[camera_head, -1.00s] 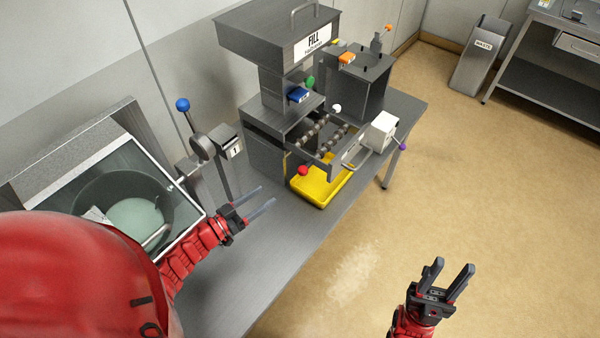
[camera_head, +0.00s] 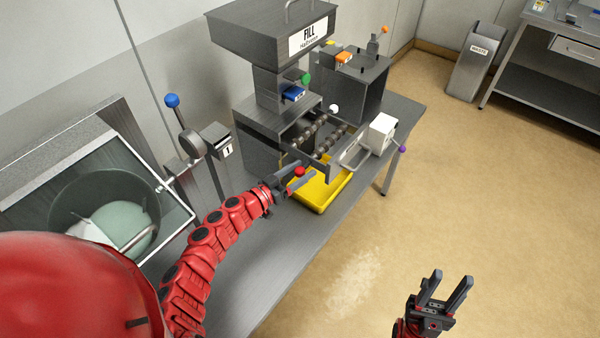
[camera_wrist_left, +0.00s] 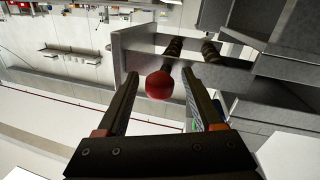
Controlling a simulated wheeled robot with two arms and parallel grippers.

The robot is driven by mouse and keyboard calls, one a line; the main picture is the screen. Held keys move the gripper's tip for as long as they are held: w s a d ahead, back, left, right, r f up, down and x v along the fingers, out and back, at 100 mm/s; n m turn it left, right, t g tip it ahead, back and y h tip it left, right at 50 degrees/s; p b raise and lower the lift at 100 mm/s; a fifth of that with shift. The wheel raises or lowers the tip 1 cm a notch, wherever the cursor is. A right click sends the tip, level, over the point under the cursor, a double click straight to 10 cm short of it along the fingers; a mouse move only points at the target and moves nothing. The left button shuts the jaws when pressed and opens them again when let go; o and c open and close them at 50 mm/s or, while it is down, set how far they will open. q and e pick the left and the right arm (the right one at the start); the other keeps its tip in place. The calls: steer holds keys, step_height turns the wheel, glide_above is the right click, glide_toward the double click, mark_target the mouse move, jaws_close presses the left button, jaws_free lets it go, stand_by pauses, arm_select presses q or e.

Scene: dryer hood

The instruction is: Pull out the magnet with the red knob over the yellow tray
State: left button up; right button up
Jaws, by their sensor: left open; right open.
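The red knob (camera_head: 300,171) sits at the near left end of the magnet drawer frame (camera_head: 322,165), above the yellow tray (camera_head: 318,194). In the left wrist view the red knob (camera_wrist_left: 160,85) lies between the two open fingers, near their tips, in front of the metal frame with dark ribbed rods. My left gripper (camera_head: 298,178) is open around the knob; I cannot tell if either finger touches it. My right gripper (camera_head: 452,288) is open and empty over the floor at the lower right.
A white knob (camera_head: 334,109) and a white box (camera_head: 382,130) are close by. The front tabletop (camera_head: 262,265) is bare.

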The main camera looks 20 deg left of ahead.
arm_select(q)
jaws_close()
stand_by(1.4)
